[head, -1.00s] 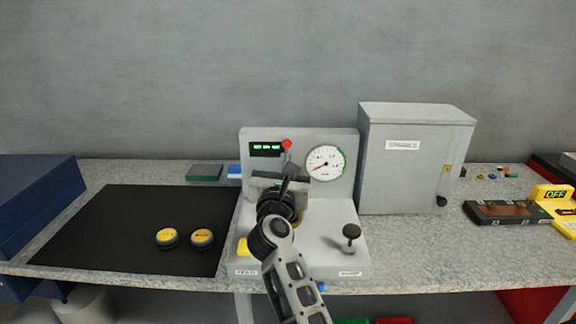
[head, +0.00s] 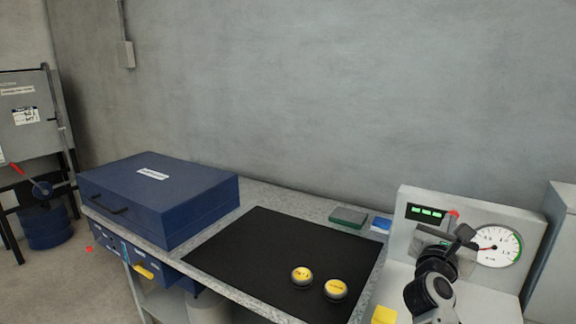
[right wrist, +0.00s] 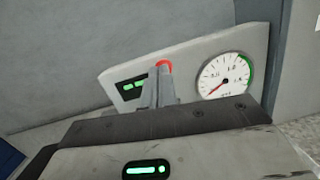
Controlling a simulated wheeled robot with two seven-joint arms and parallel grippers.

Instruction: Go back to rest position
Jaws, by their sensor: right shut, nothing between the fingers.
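My right gripper (head: 462,238) is at the right of the head view, in front of the grey gauge panel (head: 412,241). In the right wrist view its fingers (right wrist: 160,84) are together with nothing between them. Their tips overlap the red knob (right wrist: 164,64) in that picture; I cannot tell whether they touch it. The round white gauge (head: 497,247) is just right of the gripper in the head view. My left gripper is not in view.
A blue case (head: 160,190) stands on the bench's left end. A black mat (head: 270,250) holds two yellow-topped round pieces (head: 302,276). A green block (head: 348,216) and a blue block (head: 381,223) lie behind it. A grey cabinet (head: 556,262) stands at the right edge.

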